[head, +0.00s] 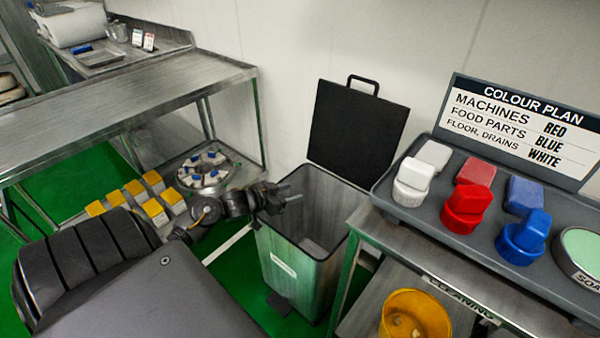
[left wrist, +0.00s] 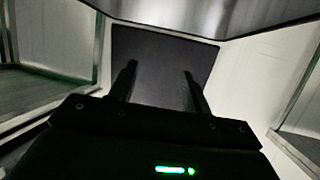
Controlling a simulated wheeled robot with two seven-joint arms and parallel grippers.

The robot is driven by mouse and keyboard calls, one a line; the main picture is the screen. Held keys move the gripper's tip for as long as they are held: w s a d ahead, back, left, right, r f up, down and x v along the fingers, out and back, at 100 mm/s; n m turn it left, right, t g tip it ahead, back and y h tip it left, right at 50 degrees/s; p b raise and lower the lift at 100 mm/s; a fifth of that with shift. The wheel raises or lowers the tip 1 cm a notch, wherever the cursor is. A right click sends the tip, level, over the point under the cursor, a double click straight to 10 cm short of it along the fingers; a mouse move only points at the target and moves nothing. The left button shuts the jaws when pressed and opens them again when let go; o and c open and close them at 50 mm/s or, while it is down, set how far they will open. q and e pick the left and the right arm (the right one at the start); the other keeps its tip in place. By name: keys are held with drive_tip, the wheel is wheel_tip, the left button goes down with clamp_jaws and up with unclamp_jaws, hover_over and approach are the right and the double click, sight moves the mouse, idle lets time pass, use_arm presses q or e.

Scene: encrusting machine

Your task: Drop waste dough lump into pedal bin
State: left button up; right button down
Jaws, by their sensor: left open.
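The pedal bin (head: 290,268) is a grey metal box standing on the green floor, with its black lid (head: 355,130) raised against the wall. The lid also shows as a dark panel beyond the fingers in the left wrist view (left wrist: 160,50). My left gripper (head: 293,193) is over the left side of the bin's open mouth. In the left wrist view its two fingers (left wrist: 161,76) stand apart with nothing between them. A pale patch shows low inside the bin; I cannot tell whether it is the dough lump. My right gripper is not in view.
A long steel table (head: 110,100) stands at the left.

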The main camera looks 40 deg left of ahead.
use_arm(q)
drive_tip(key=shift+v, duration=1.05)
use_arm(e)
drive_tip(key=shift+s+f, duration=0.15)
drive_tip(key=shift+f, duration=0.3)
